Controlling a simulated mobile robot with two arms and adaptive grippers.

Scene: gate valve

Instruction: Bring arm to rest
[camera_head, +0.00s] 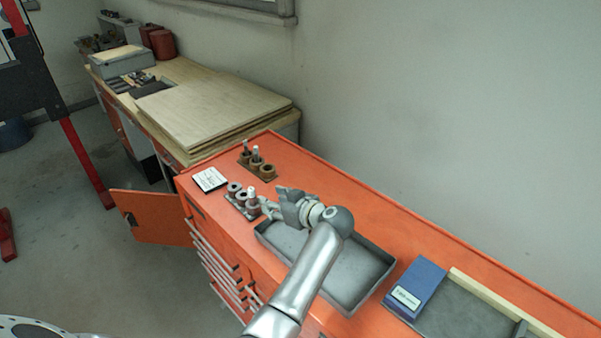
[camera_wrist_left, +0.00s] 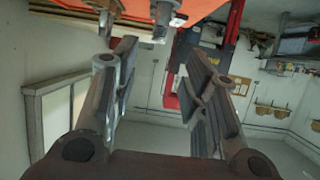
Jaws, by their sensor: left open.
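My left arm reaches in from the bottom of the head view over an orange cabinet top (camera_head: 385,222). Its gripper (camera_head: 270,204) is open and points left, beside a small grey holder (camera_head: 240,207) with round sockets and a light peg. I cannot tell whether they touch. In the left wrist view the two fingers of the left gripper (camera_wrist_left: 162,65) are spread with nothing between them. A metal peg (camera_wrist_left: 165,12) shows beyond the fingers at the top of that view, near the orange surface. My right gripper is not in view.
A grey tray (camera_head: 372,283) lies under my left arm. A brown socket holder (camera_head: 257,167) with pegs stands behind, and a white label card (camera_head: 210,179) lies left. A blue box (camera_head: 417,287) is at the right. An orange door (camera_head: 150,217) hangs open. Wooden boards (camera_head: 205,105) lie beyond.

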